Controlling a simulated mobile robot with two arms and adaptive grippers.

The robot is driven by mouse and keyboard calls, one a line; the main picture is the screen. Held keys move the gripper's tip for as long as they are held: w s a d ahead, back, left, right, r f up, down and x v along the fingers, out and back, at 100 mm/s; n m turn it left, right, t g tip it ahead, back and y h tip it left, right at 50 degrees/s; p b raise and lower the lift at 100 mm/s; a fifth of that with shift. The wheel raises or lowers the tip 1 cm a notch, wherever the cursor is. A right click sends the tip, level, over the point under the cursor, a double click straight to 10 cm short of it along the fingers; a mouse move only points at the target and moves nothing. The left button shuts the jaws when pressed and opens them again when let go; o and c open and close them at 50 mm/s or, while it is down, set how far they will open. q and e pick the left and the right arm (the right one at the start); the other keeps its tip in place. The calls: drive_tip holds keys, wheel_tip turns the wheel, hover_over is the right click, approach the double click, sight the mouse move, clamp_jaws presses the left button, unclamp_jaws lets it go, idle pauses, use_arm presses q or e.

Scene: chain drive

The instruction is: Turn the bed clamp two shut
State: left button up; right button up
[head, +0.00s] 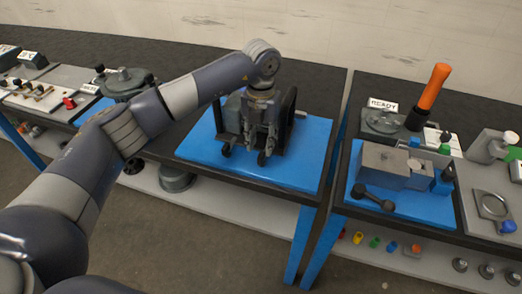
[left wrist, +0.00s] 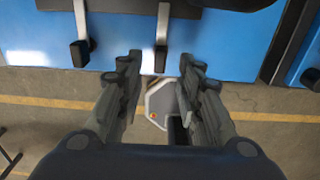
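A dark machine (head: 288,108) stands on a blue mat (head: 200,140) on the middle table. Two clamp levers with grey arms and black ends stick out at its front: a left lever (head: 224,149) and a right lever (head: 262,158). In the left wrist view they are the left lever (left wrist: 80,35) and the right lever (left wrist: 161,35). I cannot tell by marking which is bed clamp two. My left gripper (head: 262,138) points down over the right lever. In the left wrist view its fingers (left wrist: 159,65) are open, with the right lever's black end between the tips; contact is unclear.
A grey box fixture (head: 388,162) with a black-ended handle and an upright orange handle (head: 428,95) stand on the right table. A READY sign (head: 383,104) is behind. A round dark fixture (head: 125,82) is on the left. The front of the blue mat is bare.

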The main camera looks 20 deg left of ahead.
sight(261, 155)
use_arm(q)
wheel_tip(261, 155, up, 7)
drive_tip(key=shift+f, duration=0.1)
idle(0.5)
